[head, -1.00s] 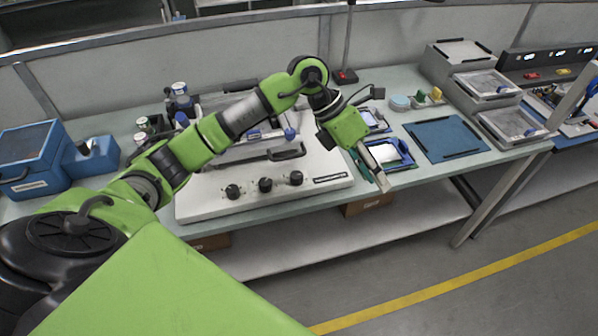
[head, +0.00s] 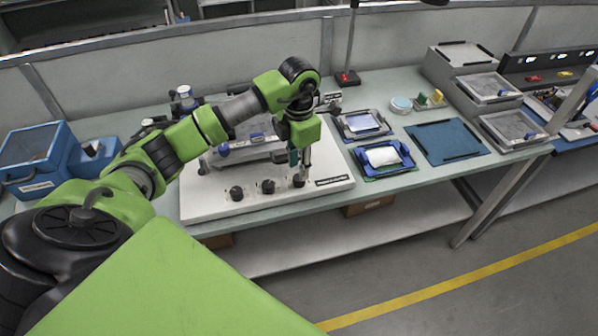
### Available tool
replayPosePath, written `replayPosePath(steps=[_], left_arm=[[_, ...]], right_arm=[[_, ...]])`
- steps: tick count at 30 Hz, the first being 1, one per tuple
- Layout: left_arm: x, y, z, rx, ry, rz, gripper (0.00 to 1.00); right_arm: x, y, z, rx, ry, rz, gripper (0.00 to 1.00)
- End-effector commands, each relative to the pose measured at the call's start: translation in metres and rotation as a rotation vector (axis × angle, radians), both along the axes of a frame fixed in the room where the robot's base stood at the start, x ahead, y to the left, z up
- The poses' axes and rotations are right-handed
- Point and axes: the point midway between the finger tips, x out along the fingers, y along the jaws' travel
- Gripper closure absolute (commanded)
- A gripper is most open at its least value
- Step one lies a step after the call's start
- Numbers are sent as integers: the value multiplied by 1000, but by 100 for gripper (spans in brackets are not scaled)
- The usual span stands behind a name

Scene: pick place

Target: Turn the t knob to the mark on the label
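A white panel (head: 205,205) on the bench carries three black knobs along its front: a left knob (head: 236,193), a middle knob (head: 267,187) and a right knob (head: 299,181). A black label strip (head: 334,181) is on the panel right of them. Which knob is the t knob, and the marks, are too small to make out. My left gripper (head: 301,168) points down at the right knob, its tips just above or at it. I cannot tell whether it touches the knob or how far its fingers are apart. My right gripper is not in view.
A grey device with a handle (head: 245,152) stands on the panel behind the knobs. Blue trays (head: 408,162) and a blue mat (head: 446,140) lie to the right. A blue box (head: 28,158) stands at the left. The panel's front strip is clear.

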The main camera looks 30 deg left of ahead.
Motion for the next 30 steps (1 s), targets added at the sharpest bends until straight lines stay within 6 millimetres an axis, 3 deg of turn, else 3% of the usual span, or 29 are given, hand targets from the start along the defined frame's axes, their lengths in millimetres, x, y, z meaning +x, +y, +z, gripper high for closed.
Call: replayPosePath(steps=[3, 9, 19, 20, 23, 30], left_arm=[[-1, -1, -20, -2, 3, 0, 70], [0, -1, -40, -1, 0, -1, 70], [0, -1, -45, -1, -2, -1, 70], [0, -1, -45, -1, -2, -1, 73], [0, -1, -45, -1, -2, -1, 99], [0, -1, -45, -1, -2, 4, 99]], right_arm=[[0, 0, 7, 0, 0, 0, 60], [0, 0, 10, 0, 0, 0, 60], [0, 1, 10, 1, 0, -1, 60], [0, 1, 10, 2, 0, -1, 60], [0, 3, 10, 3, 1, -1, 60], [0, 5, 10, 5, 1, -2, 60]])
